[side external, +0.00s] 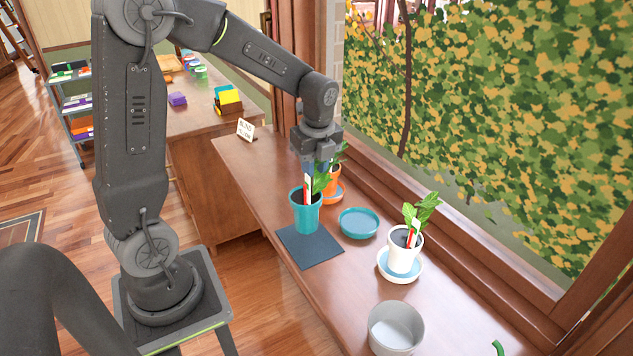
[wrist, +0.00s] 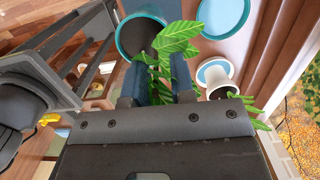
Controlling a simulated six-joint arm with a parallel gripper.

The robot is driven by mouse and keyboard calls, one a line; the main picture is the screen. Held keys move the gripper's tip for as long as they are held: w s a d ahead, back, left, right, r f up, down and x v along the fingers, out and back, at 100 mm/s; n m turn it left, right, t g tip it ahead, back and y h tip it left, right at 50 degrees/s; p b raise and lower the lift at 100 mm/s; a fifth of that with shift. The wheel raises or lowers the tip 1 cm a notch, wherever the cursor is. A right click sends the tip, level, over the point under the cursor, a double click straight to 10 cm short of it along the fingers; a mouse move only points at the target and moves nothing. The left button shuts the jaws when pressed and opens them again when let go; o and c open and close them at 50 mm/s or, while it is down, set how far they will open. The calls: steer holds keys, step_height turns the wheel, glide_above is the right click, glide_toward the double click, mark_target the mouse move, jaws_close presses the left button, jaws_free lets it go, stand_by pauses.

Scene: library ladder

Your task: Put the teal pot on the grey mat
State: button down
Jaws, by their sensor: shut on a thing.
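The teal pot (side external: 304,214) holds a leafy green plant and a red-and-white label (side external: 307,184). It is upright and overlaps the far part of the dark grey mat (side external: 312,249) in the side view; I cannot tell whether it touches the mat or hangs just above. My gripper (side external: 308,164) points down over the pot, its fingers close together at the top of the label, so it seems shut on that label. In the wrist view the pot's rim and dark soil (wrist: 140,35) lie beyond my fingers (wrist: 156,84), with leaves (wrist: 176,40) between; the label's grip point is hidden.
A teal saucer (side external: 359,223) lies right of the mat. A white potted plant (side external: 402,255) stands on a saucer farther right, an orange pot (side external: 333,181) behind the teal one. An empty grey-white pot (side external: 395,329) is at the front. The window frame borders the sill's right side.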

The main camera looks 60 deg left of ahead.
mark_target(317, 182)
steer(key=shift+w+d+f, duration=0.2)
steer(key=shift+f, duration=2.1)
steer(key=c, duration=1)
jaws_free()
steer(key=shift+o, duration=0.2)
